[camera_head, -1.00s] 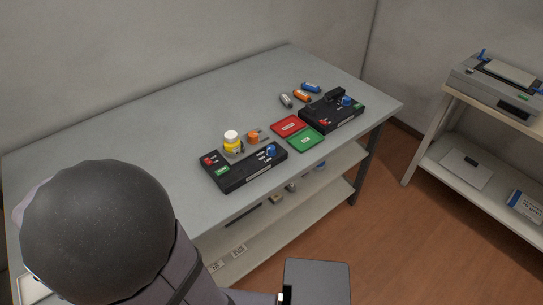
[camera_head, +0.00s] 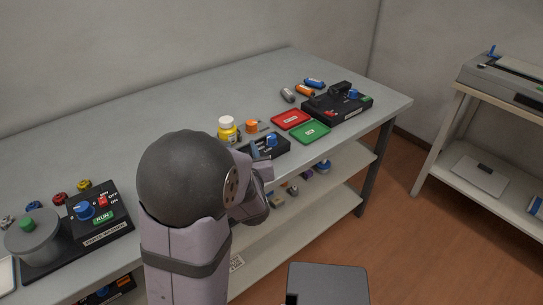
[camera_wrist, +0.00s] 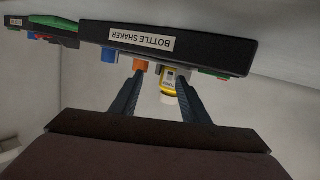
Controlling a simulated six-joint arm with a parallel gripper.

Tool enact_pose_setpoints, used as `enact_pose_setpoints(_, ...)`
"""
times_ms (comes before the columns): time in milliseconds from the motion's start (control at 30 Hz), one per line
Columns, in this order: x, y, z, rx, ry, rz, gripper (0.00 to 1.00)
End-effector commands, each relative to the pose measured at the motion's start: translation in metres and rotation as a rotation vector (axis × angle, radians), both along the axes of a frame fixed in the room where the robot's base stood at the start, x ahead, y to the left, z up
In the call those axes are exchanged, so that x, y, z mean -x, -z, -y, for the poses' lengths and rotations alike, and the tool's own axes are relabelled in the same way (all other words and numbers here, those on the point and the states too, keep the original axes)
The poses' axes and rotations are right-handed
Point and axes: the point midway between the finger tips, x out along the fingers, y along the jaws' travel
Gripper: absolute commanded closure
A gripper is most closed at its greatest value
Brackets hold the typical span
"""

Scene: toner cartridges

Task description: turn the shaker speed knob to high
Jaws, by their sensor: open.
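The bottle shaker (camera_head: 270,150) is a low black box near the table's front edge, partly hidden behind my arm in the head view. Its blue knob (camera_head: 271,140) shows on top at the right; its setting is too small to read. In the wrist view, upside down, the shaker's labelled front (camera_wrist: 203,48) is ahead of my gripper (camera_wrist: 160,76), and the blue knob (camera_wrist: 108,56) lies left of the fingers. My gripper is open, with nothing visibly held. A yellow bottle with a white cap (camera_head: 227,129) stands by the shaker, and shows between the fingers in the wrist view (camera_wrist: 168,84).
An orange thing (camera_head: 252,127) is beside the bottle. Red (camera_head: 291,119) and green (camera_head: 311,132) trays lie right of the shaker, before another black device (camera_head: 338,107). At the left is a black unit with a blue knob (camera_head: 86,211). The table's back is clear.

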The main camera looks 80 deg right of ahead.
Motion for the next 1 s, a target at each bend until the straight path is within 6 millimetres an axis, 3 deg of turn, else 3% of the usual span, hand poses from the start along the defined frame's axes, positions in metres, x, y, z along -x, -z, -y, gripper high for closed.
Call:
enact_pose_setpoints(33, 0.021, 0.013, 0.002, 0.028, 0.027, 0.022, 0.58)
enact_pose_setpoints(100, 0.043, 0.015, 0.003, 0.072, 0.047, 0.05, 0.58)
enact_pose_setpoints(200, 0.067, 0.017, 0.001, 0.123, 0.067, 0.084, 0.58)
enact_pose_setpoints(333, 0.086, 0.016, -0.002, 0.165, 0.079, 0.113, 0.58)
enact_pose_setpoints(667, 0.092, 0.013, 0.0, 0.184, 0.082, 0.125, 0.58)
enact_pose_setpoints(1000, 0.083, 0.014, 0.037, 0.184, 0.077, 0.125, 0.58)
